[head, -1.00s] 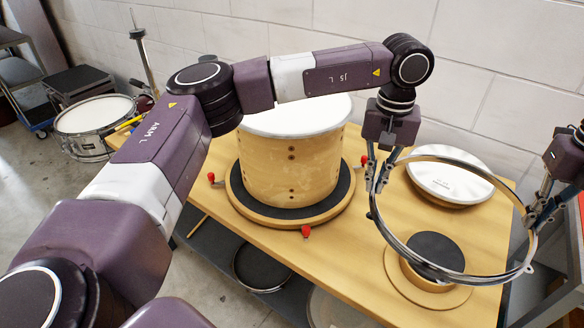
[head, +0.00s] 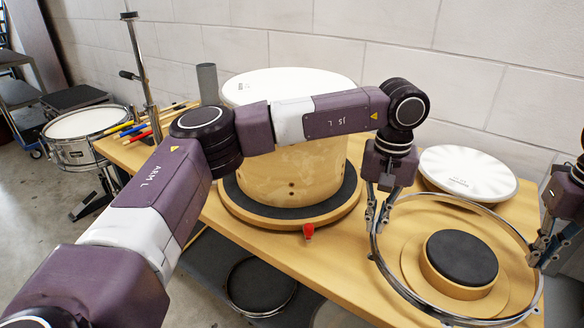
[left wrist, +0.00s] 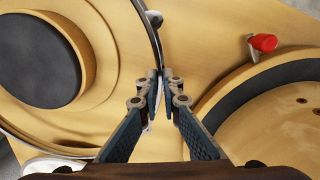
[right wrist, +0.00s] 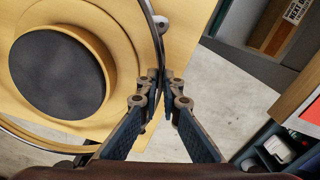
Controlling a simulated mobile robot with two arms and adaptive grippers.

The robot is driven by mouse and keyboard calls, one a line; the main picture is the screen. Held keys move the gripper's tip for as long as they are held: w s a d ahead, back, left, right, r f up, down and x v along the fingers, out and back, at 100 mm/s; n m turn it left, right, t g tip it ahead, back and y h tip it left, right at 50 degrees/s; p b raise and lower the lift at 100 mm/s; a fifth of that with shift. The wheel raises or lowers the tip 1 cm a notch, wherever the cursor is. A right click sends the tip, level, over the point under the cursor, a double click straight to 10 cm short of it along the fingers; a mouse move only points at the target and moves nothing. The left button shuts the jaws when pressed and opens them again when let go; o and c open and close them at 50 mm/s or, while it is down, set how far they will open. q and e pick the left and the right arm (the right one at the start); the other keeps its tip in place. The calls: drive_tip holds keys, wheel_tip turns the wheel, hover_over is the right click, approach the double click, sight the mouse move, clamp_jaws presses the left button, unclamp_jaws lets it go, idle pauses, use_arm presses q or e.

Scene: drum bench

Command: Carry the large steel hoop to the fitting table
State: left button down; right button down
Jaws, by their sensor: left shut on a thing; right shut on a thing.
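The large steel hoop (head: 388,278) is a thin shiny ring at the right of the head view. It is level or nearly so, around a round wooden stand with a dark pad (head: 462,258) as seen from above. My left gripper (head: 376,222) is shut on the hoop's left side, and its fingers pinch the rim in the left wrist view (left wrist: 162,85). My right gripper (head: 543,255) is shut on the hoop's right side; the right wrist view (right wrist: 163,85) shows the rim between its fingers. I cannot tell whether the hoop touches the wooden table (head: 345,258).
A white drumhead (head: 467,172) lies behind the hoop. A snare drum (head: 85,124) stands at far left. Colored sticks (head: 135,130) lie at the table's left end.

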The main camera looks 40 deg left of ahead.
sight(522, 281)
use_arm(q)
drive_tip(key=shift+r, duration=0.15)
use_arm(e)
drive_tip(key=shift+r, duration=0.15)
use_arm(q)
drive_tip(key=shift+f, duration=0.2)
use_arm(e)
drive_tip(key=shift+f, duration=0.2)
